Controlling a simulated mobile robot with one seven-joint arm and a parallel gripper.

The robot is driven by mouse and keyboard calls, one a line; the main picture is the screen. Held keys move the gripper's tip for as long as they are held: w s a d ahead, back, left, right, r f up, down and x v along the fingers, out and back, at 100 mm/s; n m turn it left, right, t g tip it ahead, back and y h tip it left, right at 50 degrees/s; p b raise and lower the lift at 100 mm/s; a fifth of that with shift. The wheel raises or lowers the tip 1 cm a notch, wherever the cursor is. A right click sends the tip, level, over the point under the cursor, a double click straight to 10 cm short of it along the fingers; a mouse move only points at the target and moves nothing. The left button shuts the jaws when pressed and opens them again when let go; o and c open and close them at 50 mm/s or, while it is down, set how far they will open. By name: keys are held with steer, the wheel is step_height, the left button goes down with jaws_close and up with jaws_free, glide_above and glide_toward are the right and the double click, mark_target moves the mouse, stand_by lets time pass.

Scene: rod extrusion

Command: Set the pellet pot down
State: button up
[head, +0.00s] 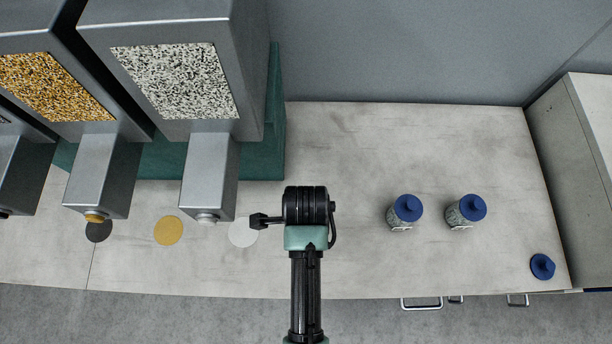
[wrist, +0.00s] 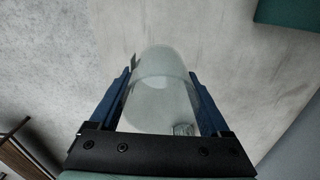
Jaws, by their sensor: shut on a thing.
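The pellet pot (wrist: 160,108) is a clear, pale, glassy cylinder in the wrist view. My gripper (wrist: 160,74) has its two blue fingers on either side of the pot, shut on it. The pale bench top lies beyond the pot; I cannot tell whether the pot touches it. What the pot holds is unclear. In the head view my own wrist hides the pot and the fingers, over the bench (head: 345,270) just right of the white disc (head: 243,233).
Two jars with blue lids (head: 407,209) (head: 472,208) stand to the right. A loose blue lid (head: 542,266) lies near the right front corner. Speckled hoppers (head: 178,82) with spouts (head: 210,175) stand left, near a yellow disc (head: 168,230) and black disc (head: 98,231). Bench behind the jars is clear.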

steer(key=shift+w+r, duration=0.15)
steer(key=shift+r, duration=0.35)
steer(key=shift+w+r+n, duration=0.15)
steer(key=shift+r+n, duration=0.1)
steer(key=shift+n, duration=0.25)
steer(key=shift+w+r+n, duration=0.2)
steer(key=shift+w+n, duration=0.1)
steer(key=shift+n, duration=0.4)
steer(key=shift+w+r+n, duration=0.15)
steer(key=shift+w+n, duration=0.25)
steer(key=shift+n, duration=0.5)
steer(key=w+r+n+b, duration=0.1)
steer(key=w+r+n, duration=0.3)
steer(key=n, duration=1)
steer(key=shift+w+r+n, duration=0.15)
steer(key=shift+w+n, duration=0.25)
steer(key=shift+w, duration=0.4)
